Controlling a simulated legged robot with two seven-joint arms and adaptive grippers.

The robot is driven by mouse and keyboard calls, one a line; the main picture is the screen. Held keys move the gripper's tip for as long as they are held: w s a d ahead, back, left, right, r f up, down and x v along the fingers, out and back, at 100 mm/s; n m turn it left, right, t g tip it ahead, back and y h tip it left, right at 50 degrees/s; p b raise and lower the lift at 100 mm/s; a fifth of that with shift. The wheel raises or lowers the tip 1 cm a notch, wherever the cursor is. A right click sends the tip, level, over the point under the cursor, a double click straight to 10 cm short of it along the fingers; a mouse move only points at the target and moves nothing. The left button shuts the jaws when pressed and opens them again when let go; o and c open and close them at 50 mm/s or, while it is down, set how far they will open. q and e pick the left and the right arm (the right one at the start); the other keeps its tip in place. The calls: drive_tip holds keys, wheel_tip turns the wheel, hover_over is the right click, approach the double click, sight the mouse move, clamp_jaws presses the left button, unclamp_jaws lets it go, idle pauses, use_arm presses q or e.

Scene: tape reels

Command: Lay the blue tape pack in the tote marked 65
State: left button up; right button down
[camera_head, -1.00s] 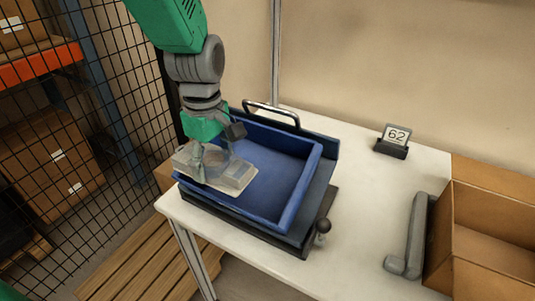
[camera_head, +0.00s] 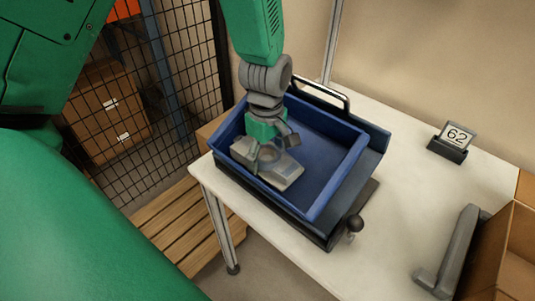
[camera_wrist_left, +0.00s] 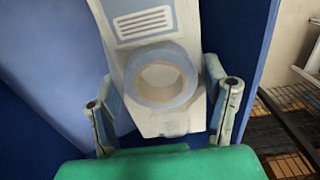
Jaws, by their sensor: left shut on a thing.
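The blue tape pack (camera_wrist_left: 148,24) is a pale card with blue print and a blue-grey tape ring. My left gripper (camera_wrist_left: 162,82) is shut on it, a finger on each side in the left wrist view. In the head view the pack (camera_head: 287,174) looks grey and lies at a slant within the left part of a blue tote (camera_head: 335,180), with my left gripper (camera_head: 268,152) over it. I cannot tell whether the pack touches the tote floor. No number shows on the tote. My right gripper is not in view.
A small sign (camera_head: 455,138) reading 62, not 65, stands on the white table (camera_head: 400,190) right of the tote. A cardboard box (camera_head: 505,250) and a grey handle-like bar (camera_head: 452,250) are at the right. A black mesh fence (camera_head: 180,100) stands at the left.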

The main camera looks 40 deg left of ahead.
sight(269, 155)
use_arm(q)
drive_tip(key=shift+w+d, duration=0.15)
drive_tip(key=shift+d, duration=0.5)
drive_tip(key=shift+d+f, duration=0.15)
drive_tip(key=shift+f, duration=0.05)
drive_tip(key=shift+a+f, duration=0.35)
drive_tip(key=o, duration=1)
drive_tip(key=shift+a+f, duration=0.1)
drive_tip(key=shift+a, duration=0.1)
drive_tip(key=shift+c, duration=0.2)
drive_tip(key=shift+o, duration=0.2)
drive_tip(key=shift+a, duration=0.15)
drive_tip(key=shift+d, duration=0.45)
drive_tip(key=shift+r, duration=0.5)
wheel_tip(269, 155, up, 12)
drive_tip(key=shift+r, duration=0.15)
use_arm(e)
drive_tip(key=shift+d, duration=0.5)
